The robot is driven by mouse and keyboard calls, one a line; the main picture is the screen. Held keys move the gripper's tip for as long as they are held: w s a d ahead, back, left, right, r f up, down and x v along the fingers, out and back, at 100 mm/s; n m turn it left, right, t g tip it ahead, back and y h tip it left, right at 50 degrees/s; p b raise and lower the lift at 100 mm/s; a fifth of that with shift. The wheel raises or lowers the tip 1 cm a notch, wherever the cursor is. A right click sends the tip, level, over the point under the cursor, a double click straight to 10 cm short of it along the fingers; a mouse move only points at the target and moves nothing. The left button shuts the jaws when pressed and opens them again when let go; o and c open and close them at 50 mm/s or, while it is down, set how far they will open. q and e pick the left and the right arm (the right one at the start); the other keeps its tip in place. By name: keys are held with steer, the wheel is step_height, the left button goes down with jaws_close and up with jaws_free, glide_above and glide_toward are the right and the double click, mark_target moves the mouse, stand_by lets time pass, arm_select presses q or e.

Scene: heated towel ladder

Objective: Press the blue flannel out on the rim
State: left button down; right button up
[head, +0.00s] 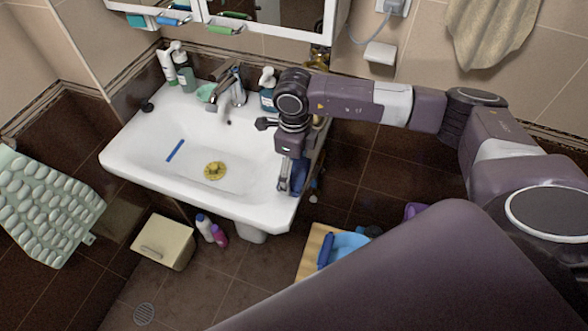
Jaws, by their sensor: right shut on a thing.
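The blue flannel (300,174) is a small dark-blue patch at the right rim of the white sink (130,160). My right gripper (290,188) points down over that rim and is shut on the flannel. The gripper's fingers and wrist hide much of the cloth, so I cannot tell how far it hangs over the rim or whether it presses against it. My left gripper is not in view.
A blue strip (175,150) and a yellow round thing (215,170) lie in the basin. The faucet (231,88) and several bottles stand along the back. A mirror cabinet (262,40) hangs above. A beige bin (163,242) and bottles stand on the floor.

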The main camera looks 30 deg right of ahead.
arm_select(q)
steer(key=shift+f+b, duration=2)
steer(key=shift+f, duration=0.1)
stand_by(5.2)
